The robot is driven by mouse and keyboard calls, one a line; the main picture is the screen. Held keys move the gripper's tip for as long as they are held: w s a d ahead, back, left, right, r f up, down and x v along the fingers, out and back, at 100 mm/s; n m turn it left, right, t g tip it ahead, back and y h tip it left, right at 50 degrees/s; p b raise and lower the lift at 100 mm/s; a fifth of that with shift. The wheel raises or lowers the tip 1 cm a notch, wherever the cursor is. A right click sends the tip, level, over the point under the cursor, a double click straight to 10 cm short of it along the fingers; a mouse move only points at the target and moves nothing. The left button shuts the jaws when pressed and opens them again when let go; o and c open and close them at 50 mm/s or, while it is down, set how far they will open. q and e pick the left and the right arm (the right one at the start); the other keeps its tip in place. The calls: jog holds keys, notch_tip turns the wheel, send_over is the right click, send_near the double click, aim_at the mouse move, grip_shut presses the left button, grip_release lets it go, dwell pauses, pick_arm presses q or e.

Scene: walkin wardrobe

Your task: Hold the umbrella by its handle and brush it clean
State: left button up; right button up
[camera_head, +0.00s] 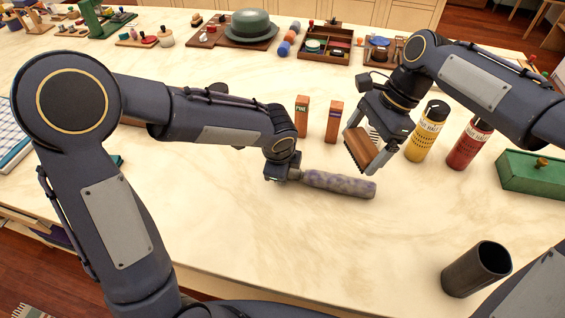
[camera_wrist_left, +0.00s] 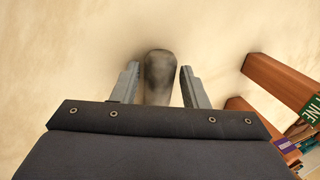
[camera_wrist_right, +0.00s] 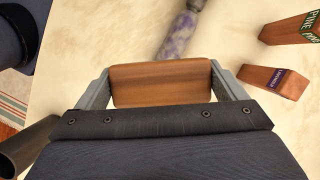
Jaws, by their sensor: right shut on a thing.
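The folded umbrella (camera_head: 338,184), mottled grey and purple, lies on the pale table; part of it also shows in the right wrist view (camera_wrist_right: 180,35). My left gripper (camera_head: 283,173) is low at its left end. In the left wrist view the dark grey handle end (camera_wrist_left: 160,75) is between the fingers, with narrow gaps beside it, so the gripper looks open. The wood fills the jaws in the right wrist view (camera_wrist_right: 162,84).
Two small upright boxes (camera_head: 302,115) (camera_head: 334,121) stand behind the umbrella. A yellow can (camera_head: 427,131) and a red can (camera_head: 469,143) stand right of the brush. A dark cup (camera_head: 476,270) is at front right, a green box (camera_head: 531,176) beyond. The front middle is clear.

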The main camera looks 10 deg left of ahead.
pick_arm(q)
grip_shut()
dwell(0.3)
dwell(0.8)
